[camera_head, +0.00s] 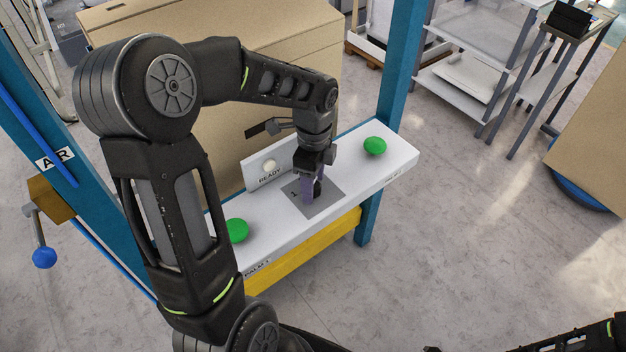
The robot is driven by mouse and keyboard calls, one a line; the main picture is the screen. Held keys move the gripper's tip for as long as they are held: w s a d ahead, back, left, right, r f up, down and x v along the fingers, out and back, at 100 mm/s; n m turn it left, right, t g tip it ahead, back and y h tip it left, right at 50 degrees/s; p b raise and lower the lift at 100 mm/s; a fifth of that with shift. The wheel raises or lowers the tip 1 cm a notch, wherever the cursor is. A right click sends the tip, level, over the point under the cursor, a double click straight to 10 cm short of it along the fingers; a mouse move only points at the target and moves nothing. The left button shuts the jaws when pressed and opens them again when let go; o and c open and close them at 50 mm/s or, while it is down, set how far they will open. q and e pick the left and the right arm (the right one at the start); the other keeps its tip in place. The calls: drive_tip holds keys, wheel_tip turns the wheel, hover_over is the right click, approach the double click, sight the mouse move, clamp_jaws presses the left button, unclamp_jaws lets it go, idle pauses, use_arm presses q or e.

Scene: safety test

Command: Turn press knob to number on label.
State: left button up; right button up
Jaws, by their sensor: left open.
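My left gripper (314,189) points down at the grey square plate (327,204) on the white control panel (280,221). Its fingers are open and stand around or close beside a small dark knob (318,187); contact cannot be told. The knob is mostly hidden by the fingers. A small dark mark, perhaps a digit, shows at the plate's left side. The READY sign (269,178) with a pale round lamp stands behind the plate. I cannot read a number label for the knob.
Green palm buttons sit at the panel's left (237,230) and right (375,146). Blue posts (398,70) flank the panel, with a yellow beam (305,250) below. A blue-ball lever (44,257) hangs at left by the AIR label (55,158).

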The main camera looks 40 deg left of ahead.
use_arm(q)
drive_tip(key=shift+f, duration=0.1)
clamp_jaws()
idle(0.6)
